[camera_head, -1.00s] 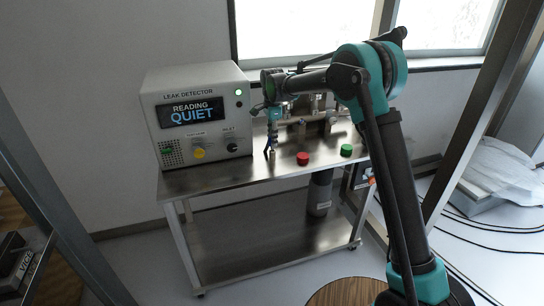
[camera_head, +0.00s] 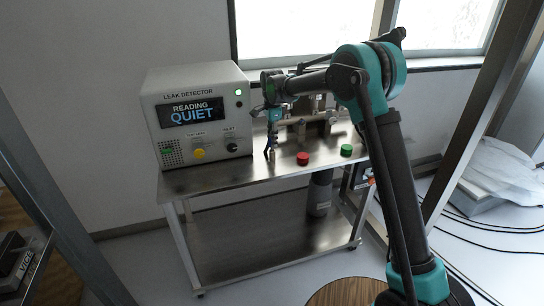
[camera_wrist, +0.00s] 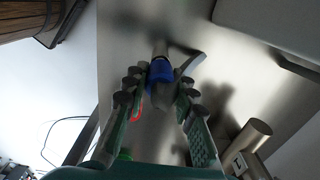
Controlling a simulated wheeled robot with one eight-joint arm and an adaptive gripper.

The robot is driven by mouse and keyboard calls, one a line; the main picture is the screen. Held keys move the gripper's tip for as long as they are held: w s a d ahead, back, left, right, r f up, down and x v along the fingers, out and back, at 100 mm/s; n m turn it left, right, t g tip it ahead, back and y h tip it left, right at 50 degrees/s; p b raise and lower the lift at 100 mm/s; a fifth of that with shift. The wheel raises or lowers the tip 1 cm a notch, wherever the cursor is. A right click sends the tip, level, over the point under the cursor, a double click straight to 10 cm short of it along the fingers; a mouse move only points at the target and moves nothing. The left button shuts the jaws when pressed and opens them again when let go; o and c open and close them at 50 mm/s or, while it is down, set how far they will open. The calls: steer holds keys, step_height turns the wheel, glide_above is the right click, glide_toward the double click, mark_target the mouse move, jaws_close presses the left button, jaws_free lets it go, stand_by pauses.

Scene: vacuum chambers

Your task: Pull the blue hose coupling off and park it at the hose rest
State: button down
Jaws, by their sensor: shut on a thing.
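The blue hose coupling (camera_wrist: 160,74) is between my gripper's fingertips in the wrist view, with a short metal stub at its far end. My gripper (camera_wrist: 160,88) is shut on it. A grey curved piece beside the coupling partly covers it. In the head view my gripper (camera_head: 270,146) points down at the bench top, just right of the leak detector, and the coupling is too small to make out clearly. I cannot pick out the hose rest in either view.
The leak detector (camera_head: 197,112) reads QUIET at the bench's left end. A red button (camera_head: 303,158) and a green button (camera_head: 347,150) stand right of my gripper on the steel bench (camera_head: 215,181). Metal pipework (camera_head: 318,122) lies behind them. The bench's front strip is mostly clear.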

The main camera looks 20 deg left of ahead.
steer(key=shift+f, duration=1)
stand_by(1.2)
steer(key=c, duration=1.2)
jaws_free()
steer(key=shift+o, duration=0.2)
steer(key=shift+r, duration=3.5)
